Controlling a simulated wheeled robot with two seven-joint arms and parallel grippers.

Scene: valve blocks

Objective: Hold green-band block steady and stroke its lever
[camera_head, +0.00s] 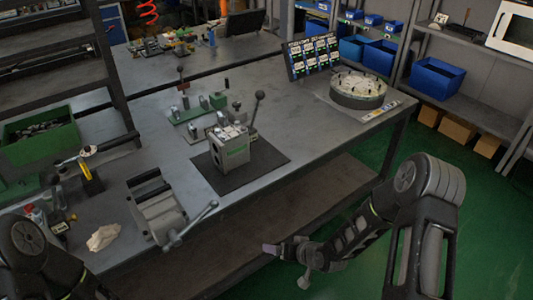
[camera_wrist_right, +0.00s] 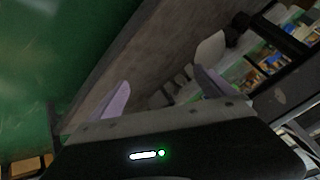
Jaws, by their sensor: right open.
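My right gripper (camera_head: 272,248) is in front of the bench, below the top's edge and apart from the block. In the right wrist view the two pale fingers (camera_wrist_right: 160,100) are spread with nothing between them. My left arm shows at the lower left of the head view, but its gripper is out of sight.
A grey vise (camera_head: 160,212) with a long handle stands left of the block at the front edge. Green fixtures (camera_head: 200,108) with levers stand behind the block. A round indexed plate (camera_head: 358,90) and a label rack (camera_head: 313,56) are at the back right. Bench top right of the mat is clear.

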